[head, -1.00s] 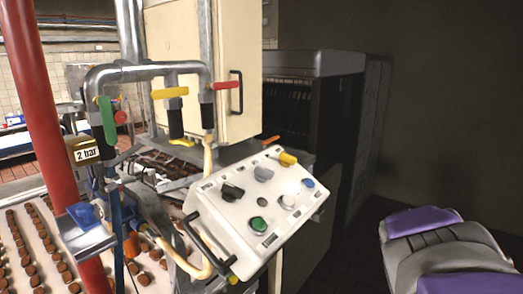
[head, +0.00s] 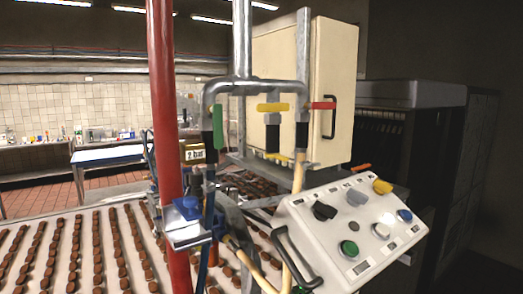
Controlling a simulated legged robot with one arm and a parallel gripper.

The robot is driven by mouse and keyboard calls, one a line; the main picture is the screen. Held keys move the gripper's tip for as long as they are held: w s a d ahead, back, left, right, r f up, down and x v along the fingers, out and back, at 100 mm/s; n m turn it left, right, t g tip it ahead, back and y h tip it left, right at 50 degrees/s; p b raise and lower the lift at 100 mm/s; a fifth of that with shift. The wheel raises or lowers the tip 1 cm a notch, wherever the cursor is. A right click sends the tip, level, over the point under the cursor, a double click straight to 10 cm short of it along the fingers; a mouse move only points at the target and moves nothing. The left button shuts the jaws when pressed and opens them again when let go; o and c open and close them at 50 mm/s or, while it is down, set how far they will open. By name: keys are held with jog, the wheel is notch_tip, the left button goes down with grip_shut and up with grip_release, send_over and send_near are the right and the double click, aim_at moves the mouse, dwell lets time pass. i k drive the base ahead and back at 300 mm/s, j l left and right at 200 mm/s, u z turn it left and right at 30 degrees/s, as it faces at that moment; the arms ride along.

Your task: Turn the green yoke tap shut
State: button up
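The green tap handle (head: 217,127) hangs upright on the left downpipe of the grey metal yoke pipe (head: 255,86), in the head view. A yellow handle (head: 272,107) lies level on the middle branch, and a red handle (head: 322,105) lies level on the right branch. A dark hose drops below the green handle, beside the "2 bar" label. My gripper is not in view, so whether it is open or shut does not show.
A red post (head: 165,105) stands just left of the green handle. A white control panel (head: 345,230) juts out at the lower right. A cream cabinet (head: 335,60) stands behind the pipes. A conveyor (head: 75,285) with rows of chocolates fills the lower left.

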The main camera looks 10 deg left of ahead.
aim_at(216, 110)
jog(key=u, duration=1.25)
